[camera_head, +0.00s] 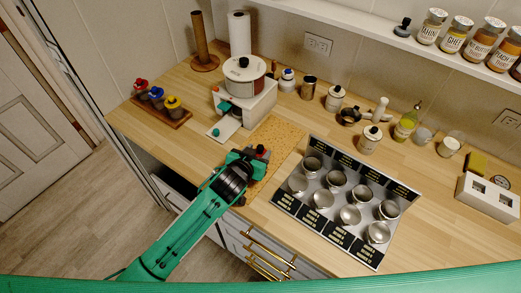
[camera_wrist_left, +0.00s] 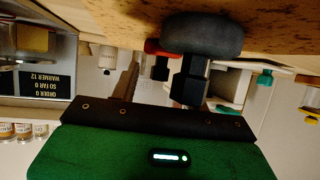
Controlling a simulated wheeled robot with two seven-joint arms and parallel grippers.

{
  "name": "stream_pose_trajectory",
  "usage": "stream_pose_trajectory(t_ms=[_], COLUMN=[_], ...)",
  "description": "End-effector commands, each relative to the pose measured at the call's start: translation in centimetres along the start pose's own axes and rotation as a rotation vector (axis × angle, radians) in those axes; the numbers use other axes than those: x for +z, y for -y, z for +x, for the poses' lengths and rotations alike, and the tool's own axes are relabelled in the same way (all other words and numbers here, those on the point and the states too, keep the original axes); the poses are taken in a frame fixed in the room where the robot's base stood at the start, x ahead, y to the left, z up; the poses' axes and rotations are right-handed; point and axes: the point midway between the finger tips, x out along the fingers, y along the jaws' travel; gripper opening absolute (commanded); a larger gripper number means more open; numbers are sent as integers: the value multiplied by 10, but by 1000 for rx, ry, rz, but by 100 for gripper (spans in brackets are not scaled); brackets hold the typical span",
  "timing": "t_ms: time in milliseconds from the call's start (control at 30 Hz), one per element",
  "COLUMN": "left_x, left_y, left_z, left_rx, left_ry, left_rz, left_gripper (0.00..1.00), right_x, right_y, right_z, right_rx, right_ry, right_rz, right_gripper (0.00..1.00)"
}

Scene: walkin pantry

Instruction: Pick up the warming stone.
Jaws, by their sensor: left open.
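The warming stone looks like a dark grey, smooth, rounded stone (camera_wrist_left: 208,33) on the tan cork mat at the top of the left wrist view. In the head view my left gripper (camera_head: 258,157) is low at the near end of the cork mat (camera_head: 276,131), and I cannot clearly tell the stone from the fingers there. In the left wrist view my left gripper (camera_wrist_left: 162,72) is open. The stone is close to the fingertips, mostly toward the right finger; I cannot tell whether they touch. A small red thing (camera_wrist_left: 155,47) shows beside the stone. My right gripper is not in view.
A metal tray of several round lidded pots (camera_head: 341,206) lies right of the mat. A white stand (camera_head: 249,104) bearing a pot (camera_head: 245,77) is behind it. A wooden rack with coloured-topped shakers (camera_head: 161,109) stands left. Bare counter (camera_head: 190,140) lies left of the gripper.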

Motion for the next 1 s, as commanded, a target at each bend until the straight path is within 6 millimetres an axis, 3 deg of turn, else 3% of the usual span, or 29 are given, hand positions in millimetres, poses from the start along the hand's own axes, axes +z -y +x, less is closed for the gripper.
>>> stream_pose_trajectory(t_ms=[333, 567, 1000], left_x=[0, 0, -9], left_y=[0, 0, 0], left_z=[6, 5, 2], left_rx=[0, 0, 0], left_ry=[-1, -1, -4], left_rz=[0, 0, 0], left_gripper=[44, 0, 0], right_x=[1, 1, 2], right_y=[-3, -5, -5], right_z=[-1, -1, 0], right_rx=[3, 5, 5], right_ry=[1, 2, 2], right_rz=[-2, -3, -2], right_gripper=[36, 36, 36])
